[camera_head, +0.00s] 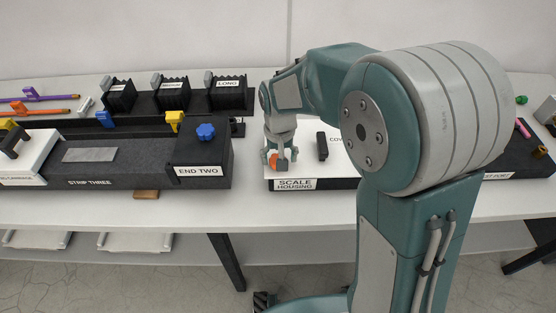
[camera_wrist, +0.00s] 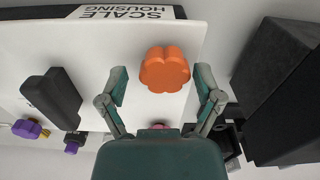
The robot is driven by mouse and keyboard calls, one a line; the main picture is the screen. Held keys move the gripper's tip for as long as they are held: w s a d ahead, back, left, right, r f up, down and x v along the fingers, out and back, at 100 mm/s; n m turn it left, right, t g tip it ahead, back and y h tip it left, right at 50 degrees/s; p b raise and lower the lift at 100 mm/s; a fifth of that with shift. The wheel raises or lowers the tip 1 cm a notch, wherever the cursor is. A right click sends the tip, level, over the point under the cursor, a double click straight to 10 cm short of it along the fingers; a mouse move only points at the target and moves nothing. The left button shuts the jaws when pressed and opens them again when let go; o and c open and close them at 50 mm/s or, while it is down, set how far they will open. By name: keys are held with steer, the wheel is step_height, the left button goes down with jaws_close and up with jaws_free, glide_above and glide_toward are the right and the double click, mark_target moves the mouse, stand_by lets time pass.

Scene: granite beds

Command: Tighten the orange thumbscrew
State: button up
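The orange thumbscrew (camera_wrist: 165,70) has a lobed head and sits on the white cover of the scale housing (camera_wrist: 60,40), near its labelled edge. In the head view the thumbscrew (camera_head: 274,155) is partly hidden by my gripper (camera_head: 278,157). In the wrist view my gripper (camera_wrist: 161,88) is open, with one finger on each side of the thumbscrew and a visible gap to each. Whether the fingertips are level with the head is hard to tell. The scale housing also shows in the head view (camera_head: 325,184), partly hidden by my arm.
A black handle (camera_head: 322,146) stands on the cover beside the gripper. A dark granite bed (camera_head: 130,165) with a blue knob (camera_head: 205,131) lies to the left, across a gap of bare table. Black slotted holders (camera_head: 172,95) stand behind it.

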steer(key=shift+a, duration=0.1)
steer(key=shift+r, duration=3)
step_height(320, 180, up, 12)
steer(key=s+d+f+t, duration=0.1)
steer(key=s+d+t, duration=0.1)
steer(key=s+d, duration=0.4)
steer(key=s+d+f+t, duration=0.1)
steer(key=s+d+t, duration=0.2)
steer(key=s, duration=1)
steer(key=d, duration=0.3)
steer(key=shift+d+f+m+t, duration=0.15)
steer(key=shift+f+m+t, duration=0.05)
steer(key=shift+m+t, duration=0.1)
